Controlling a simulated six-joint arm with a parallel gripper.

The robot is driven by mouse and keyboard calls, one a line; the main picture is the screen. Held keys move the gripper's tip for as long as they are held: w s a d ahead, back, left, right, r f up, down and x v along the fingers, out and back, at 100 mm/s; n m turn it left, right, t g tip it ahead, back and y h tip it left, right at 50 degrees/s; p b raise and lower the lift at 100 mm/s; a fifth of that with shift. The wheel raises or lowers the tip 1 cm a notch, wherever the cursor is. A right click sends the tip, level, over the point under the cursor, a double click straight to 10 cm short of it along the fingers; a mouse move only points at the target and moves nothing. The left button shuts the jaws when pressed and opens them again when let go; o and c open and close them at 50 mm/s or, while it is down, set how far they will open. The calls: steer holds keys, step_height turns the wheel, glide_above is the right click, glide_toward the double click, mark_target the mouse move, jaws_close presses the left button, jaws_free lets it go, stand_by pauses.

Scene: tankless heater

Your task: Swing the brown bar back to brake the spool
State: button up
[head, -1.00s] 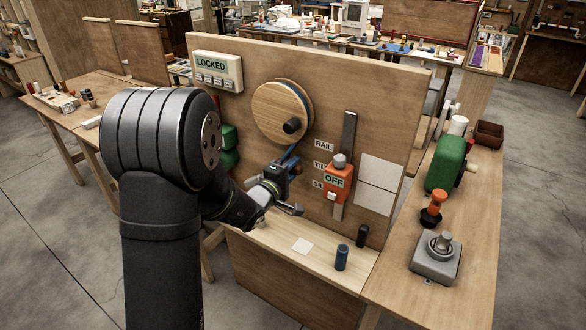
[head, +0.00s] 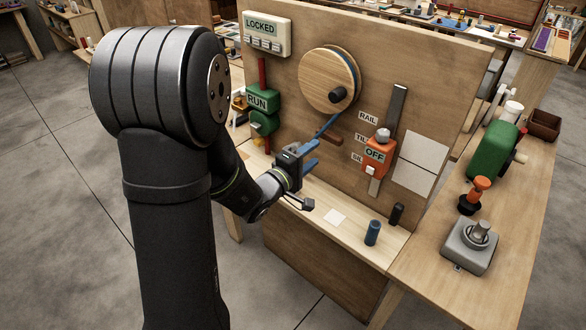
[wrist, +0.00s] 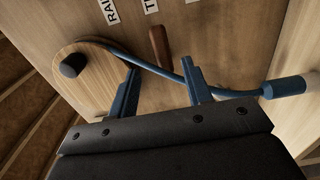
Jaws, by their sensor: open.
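The brown bar (head: 330,138) is a short bar on the upright board, below the spool and slanting down to the right. It also shows in the wrist view (wrist: 160,47), just beyond the gap between my fingers. The spool (head: 322,80) is a round wooden disc with a black knob; in the wrist view it is at left (wrist: 92,82). A blue cord (wrist: 165,72) runs from the spool to a blue cylinder (wrist: 290,87) at right. My gripper (head: 316,150), with blue fingers, is open, below and left of the bar. In the wrist view (wrist: 160,65) its fingers are apart and empty.
An orange OFF box (head: 375,155) sits on a grey rail right of the bar. A green RUN box (head: 262,108) and a LOCKED panel (head: 265,30) are at left. A dark blue cylinder (head: 373,233) stands on the shelf below. The board between bar and shelf is mostly clear.

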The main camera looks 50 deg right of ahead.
mark_target(330, 143)
steer(key=a, duration=0.7)
stand_by(0.5)
steer(key=d, duration=1.7)
steer(key=shift+d, duration=0.2)
steer(key=a, duration=1.7)
steer(key=d, duration=1.7)
steer(key=shift+d+f, duration=0.1)
steer(key=shift+f+m, duration=0.4)
steer(key=shift+m, duration=0.8)
